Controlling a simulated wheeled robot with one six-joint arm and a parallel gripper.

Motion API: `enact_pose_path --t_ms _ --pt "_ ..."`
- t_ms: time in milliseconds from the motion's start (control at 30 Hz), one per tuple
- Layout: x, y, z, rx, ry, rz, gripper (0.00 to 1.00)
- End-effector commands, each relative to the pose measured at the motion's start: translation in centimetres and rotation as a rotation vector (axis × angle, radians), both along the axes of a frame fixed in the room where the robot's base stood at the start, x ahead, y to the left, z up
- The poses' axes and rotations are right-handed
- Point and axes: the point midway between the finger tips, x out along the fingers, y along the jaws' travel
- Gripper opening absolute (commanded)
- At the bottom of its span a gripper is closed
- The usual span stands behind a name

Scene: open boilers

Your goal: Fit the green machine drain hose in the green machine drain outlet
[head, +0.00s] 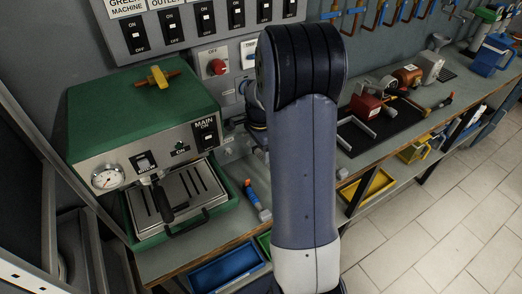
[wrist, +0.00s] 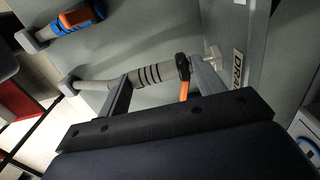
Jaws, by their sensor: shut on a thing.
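The green machine (head: 140,130) stands on the bench at the left of the head view, with a gauge, switches and a drip tray. My gripper (wrist: 162,80) shows in the wrist view, shut on a grey hose (wrist: 152,75) with black bands. The hose has a black collar and an orange tab at its right end. That end points at a small pale outlet fitting (wrist: 212,53) beside a partly hidden label starting "DRA". I cannot tell whether the hose end touches the fitting. My gripper is hidden in the head view.
A blue and orange hose end (wrist: 80,17) lies at the upper left of the wrist view; a similar one (head: 256,198) lies beside the machine. A switch panel (head: 190,25) hangs above. Blue bin (head: 228,268) sits below the bench. The floor at right is clear.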

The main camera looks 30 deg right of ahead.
Motion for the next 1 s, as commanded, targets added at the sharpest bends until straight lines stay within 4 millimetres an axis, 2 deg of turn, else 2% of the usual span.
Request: enact_pose_path --t_ms 1000 --pt "0.86 0.03 0.03 0.000 0.000 0.000 0.37"
